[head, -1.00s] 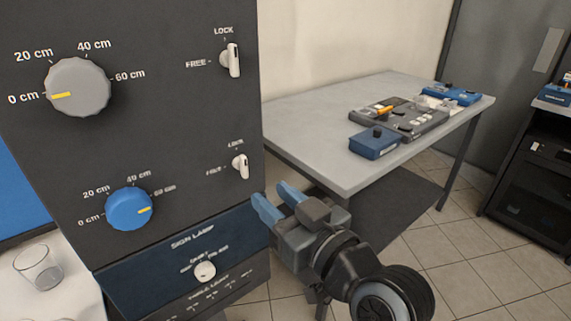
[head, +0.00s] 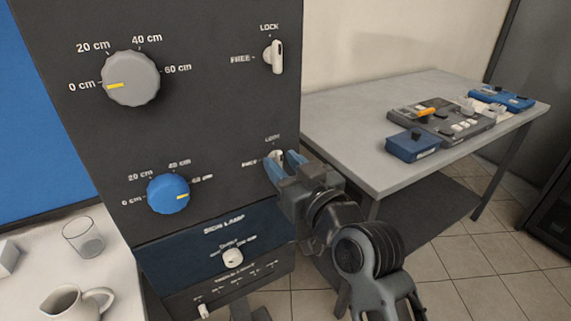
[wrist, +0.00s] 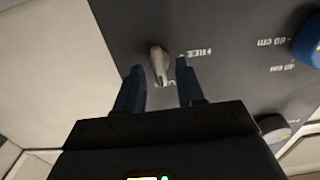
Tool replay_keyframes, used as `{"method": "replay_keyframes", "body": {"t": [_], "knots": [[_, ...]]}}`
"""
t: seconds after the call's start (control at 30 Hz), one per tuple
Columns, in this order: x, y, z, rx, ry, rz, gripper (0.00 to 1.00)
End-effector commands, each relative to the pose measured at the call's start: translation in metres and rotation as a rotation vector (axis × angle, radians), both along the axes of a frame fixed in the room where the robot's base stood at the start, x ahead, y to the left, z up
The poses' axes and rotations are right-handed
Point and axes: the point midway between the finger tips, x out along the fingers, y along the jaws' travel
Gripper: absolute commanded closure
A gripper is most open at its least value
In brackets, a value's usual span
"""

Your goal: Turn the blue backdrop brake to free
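The lower brake lever (head: 276,155), beside the blue knob (head: 168,194) on the dark panel, is small and pale. It stands upright at its LOCK mark, with FREE to its left. My gripper (head: 279,160) is open at this lever, one blue finger on each side of it, and partly hides it in the head view. In the wrist view the lever (wrist: 159,63) shows between the open fingertips, with a gap on both sides and the FREE label on the right. I cannot tell whether a finger touches it.
A grey knob (head: 131,78) at 0 cm and an upper brake lever (head: 277,57) at LOCK sit above. A sign lamp switch (head: 232,258) is below. A grey table (head: 350,120) with equipment stands right. A glass (head: 83,237) and jug (head: 68,304) stand left.

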Motion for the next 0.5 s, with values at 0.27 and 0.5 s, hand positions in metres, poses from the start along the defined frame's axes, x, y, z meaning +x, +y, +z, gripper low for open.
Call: {"method": "replay_keyframes", "body": {"t": [0.27,0.5], "knots": [[-0.0002,-0.0003,-0.0001,0.000,0.000,0.000,0.81],[-0.0002,-0.0004,-0.0001,0.000,0.000,0.000,1.00]]}}
